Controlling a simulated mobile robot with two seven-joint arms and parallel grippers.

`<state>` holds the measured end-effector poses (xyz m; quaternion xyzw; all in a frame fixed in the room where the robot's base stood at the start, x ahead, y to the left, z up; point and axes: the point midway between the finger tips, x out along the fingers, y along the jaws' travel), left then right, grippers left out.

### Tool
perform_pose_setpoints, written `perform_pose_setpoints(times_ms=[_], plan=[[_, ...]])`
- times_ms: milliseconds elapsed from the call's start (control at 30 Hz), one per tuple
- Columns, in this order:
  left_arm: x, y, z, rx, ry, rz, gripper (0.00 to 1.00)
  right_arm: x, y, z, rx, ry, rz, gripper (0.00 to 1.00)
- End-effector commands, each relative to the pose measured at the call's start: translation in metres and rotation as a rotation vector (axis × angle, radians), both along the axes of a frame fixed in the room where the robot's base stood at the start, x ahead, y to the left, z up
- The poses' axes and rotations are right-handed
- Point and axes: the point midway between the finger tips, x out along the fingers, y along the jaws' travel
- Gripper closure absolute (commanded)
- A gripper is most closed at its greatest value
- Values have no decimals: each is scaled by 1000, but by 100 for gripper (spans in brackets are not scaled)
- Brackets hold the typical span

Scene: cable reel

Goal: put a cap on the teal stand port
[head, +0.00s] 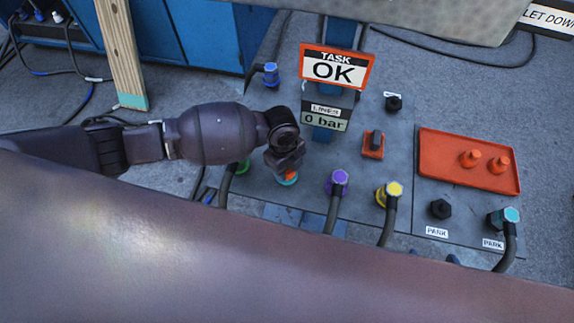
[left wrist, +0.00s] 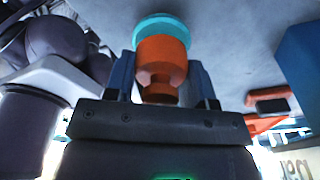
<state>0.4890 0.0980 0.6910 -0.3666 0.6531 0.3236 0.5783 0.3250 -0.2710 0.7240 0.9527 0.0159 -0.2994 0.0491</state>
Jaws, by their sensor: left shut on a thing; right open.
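My left gripper (head: 287,163) is over the panel, pointing down at the teal stand port (head: 288,182). It is shut on an orange cap (head: 291,176). In the left wrist view the cap (left wrist: 163,62) sits between the two fingers, its wide end against the teal ring (left wrist: 160,24) of the port. The cap looks in line with the port and touching it; how far it is seated cannot be told. In the head view the gripper hides most of the cap. My right gripper is not in view.
Purple (head: 339,178) and yellow (head: 394,189) hose connectors stand right of the port. A teal connector (head: 510,215) sits at a PARK label. A sign (head: 334,69) reads TASK OK; the display below reads 0 bar.

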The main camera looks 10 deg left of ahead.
Motion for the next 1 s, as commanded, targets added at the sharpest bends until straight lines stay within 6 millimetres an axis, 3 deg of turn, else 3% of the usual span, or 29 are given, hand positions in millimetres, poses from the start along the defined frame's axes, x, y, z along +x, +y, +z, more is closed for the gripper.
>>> perform_pose_setpoints(times_ms=[367,400,600,900,1000], plan=[[0,0,-7,1,1,0,78,-2,0,-5,2,7,-1,21],[0,0,-6,0,0,0,47,-2,0,-5,2,7,-1,21],[0,0,-6,0,0,0,20,-2,0,-4,2,7,-1,21],[0,0,-6,0,0,0,20,-2,0,-4,2,7,-1,21],[1,1,4,1,-3,0,20,-1,0,-1,1,2,-1,21]])
